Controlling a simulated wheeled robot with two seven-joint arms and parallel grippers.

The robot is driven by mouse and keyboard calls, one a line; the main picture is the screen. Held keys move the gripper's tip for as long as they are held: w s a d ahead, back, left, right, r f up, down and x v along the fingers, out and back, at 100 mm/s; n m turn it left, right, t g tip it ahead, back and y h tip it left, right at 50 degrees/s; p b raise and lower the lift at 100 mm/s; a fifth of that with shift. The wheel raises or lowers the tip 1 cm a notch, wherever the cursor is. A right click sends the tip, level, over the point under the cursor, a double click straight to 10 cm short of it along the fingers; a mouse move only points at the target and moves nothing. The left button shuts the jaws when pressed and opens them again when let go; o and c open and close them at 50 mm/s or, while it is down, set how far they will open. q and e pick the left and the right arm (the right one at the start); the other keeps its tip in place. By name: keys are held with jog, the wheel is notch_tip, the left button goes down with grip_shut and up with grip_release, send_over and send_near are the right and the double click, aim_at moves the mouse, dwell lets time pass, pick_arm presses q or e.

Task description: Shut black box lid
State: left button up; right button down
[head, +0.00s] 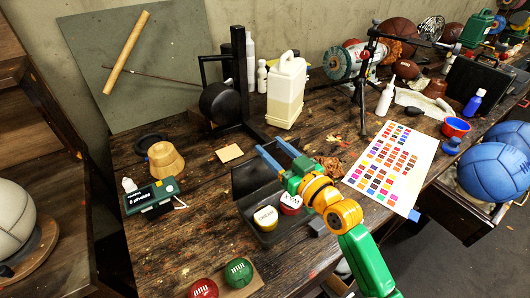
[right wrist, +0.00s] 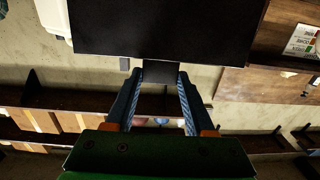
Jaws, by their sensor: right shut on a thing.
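The black box (head: 268,238) sits on the wooden workbench with its lid (head: 250,178) raised. Inside it are a yellow-and-white tin (head: 266,217) and a red-and-white tin (head: 291,202). My right gripper (head: 276,150) is at the lid's upper edge, with its blue fingers around part of it. In the right wrist view, the fingers (right wrist: 161,76) are shut on a small black tab below a wide dark panel, the lid (right wrist: 160,28). My green and orange right arm hides part of the box's right side. My left gripper is not in view.
A red tin (head: 203,288) and a green tin (head: 238,272) stand in front of the box. A cream bottle (head: 286,92) and a black stand (head: 240,90) are behind it. A colour chart (head: 390,165) lies right; a green device (head: 151,196) is left.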

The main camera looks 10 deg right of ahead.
jog(key=s+t+b, duration=0.1)
jog(key=b, duration=0.1)
jog(key=s+d+f+b, duration=0.1)
jog(key=b, duration=0.1)
jog(key=shift+s+d+f+t+y, duration=0.1)
jog(key=shift+s+f+t+y, duration=0.2)
jog(key=shift+s+t+y, duration=0.1)
pick_arm(q)
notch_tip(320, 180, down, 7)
jog(key=b, duration=0.1)
pick_arm(e)
jog(key=shift+s+d+r+t, duration=0.15)
jog(key=shift+s+d+t, duration=0.05)
jog(key=shift+s+t, duration=0.1)
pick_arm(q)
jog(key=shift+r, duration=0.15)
pick_arm(e)
jog(key=shift+c, duration=1.2)
grip_release()
pick_arm(q)
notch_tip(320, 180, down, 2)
jog(key=b, duration=0.2)
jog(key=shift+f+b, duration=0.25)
jog(key=shift+b, duration=0.1)
pick_arm(e)
jog(key=v, duration=0.7)
